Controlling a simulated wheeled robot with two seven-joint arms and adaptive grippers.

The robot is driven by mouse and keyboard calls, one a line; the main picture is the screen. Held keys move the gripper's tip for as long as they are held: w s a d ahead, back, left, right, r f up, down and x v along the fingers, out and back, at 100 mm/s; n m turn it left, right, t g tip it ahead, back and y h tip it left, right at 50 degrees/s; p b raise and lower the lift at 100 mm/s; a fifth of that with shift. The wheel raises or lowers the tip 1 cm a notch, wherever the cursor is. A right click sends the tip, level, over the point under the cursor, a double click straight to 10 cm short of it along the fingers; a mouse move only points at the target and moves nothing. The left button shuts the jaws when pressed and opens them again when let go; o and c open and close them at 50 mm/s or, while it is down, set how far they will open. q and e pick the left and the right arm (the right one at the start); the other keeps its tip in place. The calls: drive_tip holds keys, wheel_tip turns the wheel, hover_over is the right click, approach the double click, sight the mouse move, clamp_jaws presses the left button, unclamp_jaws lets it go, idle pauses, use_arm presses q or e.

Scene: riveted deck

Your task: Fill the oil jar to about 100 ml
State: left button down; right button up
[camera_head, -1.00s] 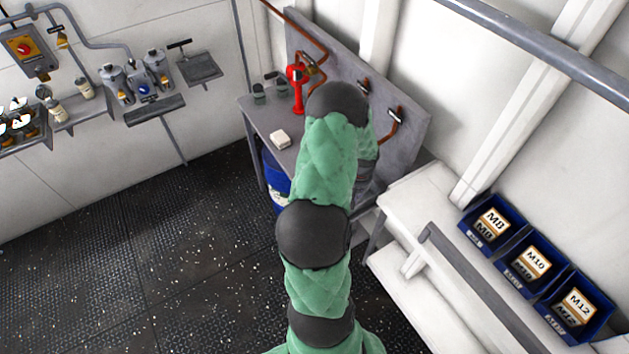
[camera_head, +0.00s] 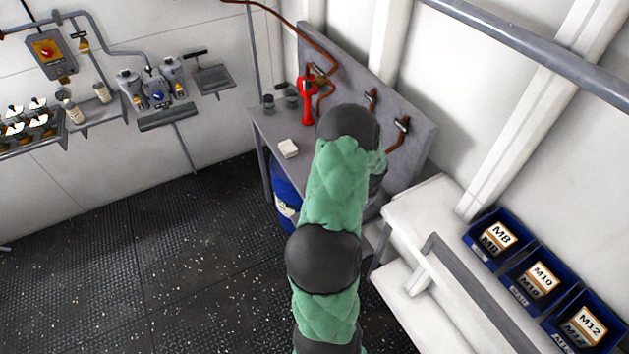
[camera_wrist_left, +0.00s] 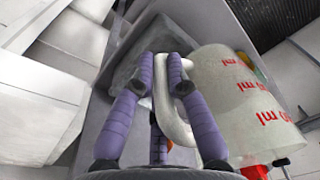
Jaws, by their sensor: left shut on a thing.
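The oil jar (camera_wrist_left: 218,112) shows in the left wrist view as a pale, translucent vessel with red ml marks and a looped, whitish handle (camera_wrist_left: 168,112). My left gripper (camera_wrist_left: 167,62) has purple fingers, one on each side of the handle, and is shut on it. The jar appears tilted in that view; I cannot tell its oil level. In the head view a green-sleeved arm hides the gripper and the jar. A red hand pump (camera_head: 307,97) stands on the grey bench (camera_head: 270,128), left of the arm. My right gripper is in neither view.
Blue bins (camera_head: 497,238) stand on the white shelf at right. The floor at left is clear.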

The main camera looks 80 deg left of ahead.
use_arm(q)
drive_tip(key=shift+r+p, duration=1.3)
drive_tip(key=shift+r, duration=1.25)
drive_tip(key=shift+s+f, duration=0.1)
